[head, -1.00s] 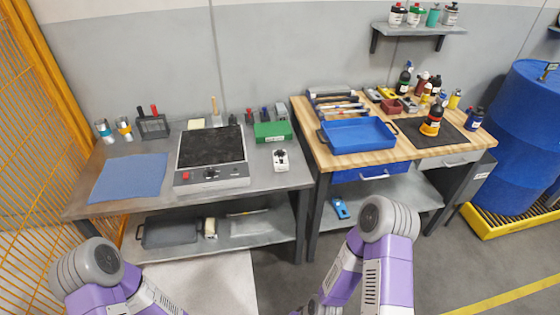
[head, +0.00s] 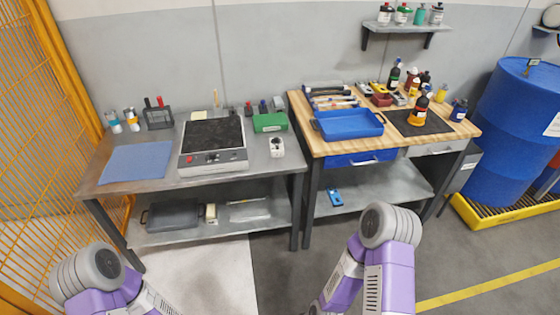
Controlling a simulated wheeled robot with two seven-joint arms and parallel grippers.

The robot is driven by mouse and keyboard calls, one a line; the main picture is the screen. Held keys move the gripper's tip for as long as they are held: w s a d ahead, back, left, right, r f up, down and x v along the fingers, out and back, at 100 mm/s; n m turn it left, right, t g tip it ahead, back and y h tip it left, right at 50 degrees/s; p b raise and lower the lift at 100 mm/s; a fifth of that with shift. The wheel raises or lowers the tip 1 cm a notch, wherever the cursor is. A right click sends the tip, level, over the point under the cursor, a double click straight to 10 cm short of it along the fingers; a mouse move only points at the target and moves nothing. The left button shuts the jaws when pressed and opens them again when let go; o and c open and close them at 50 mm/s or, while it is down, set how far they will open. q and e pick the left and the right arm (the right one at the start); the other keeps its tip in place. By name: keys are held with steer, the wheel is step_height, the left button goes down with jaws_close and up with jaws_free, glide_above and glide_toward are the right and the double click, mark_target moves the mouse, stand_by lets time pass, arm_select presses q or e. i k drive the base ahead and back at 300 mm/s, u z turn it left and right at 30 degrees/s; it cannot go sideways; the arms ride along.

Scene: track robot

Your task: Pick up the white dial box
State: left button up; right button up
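The white dial box (head: 276,147) is a small white block with a dark round dial on its top. It stands on the grey metal table (head: 160,192) near that table's right front corner, in front of the green box (head: 270,122). Nothing of mine touches it. My two purple arms show at the bottom of the head view, well short of the tables. Neither gripper can be made out in the picture.
A hotplate-like unit (head: 212,162) stands left of the dial box, and a blue mat (head: 136,162) lies further left. A wooden workbench (head: 318,143) with a blue tray (head: 348,131) stands to the right. An orange mesh fence (head: 50,120) borders the left. Floor in front is clear.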

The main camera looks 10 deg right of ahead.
mark_target(280, 153)
steer(key=z, duration=0.05)
steer(key=k, duration=0.7)
steer(key=u, duration=0.8)
steer(key=i, duration=1.85)
steer(key=z, duration=0.9)
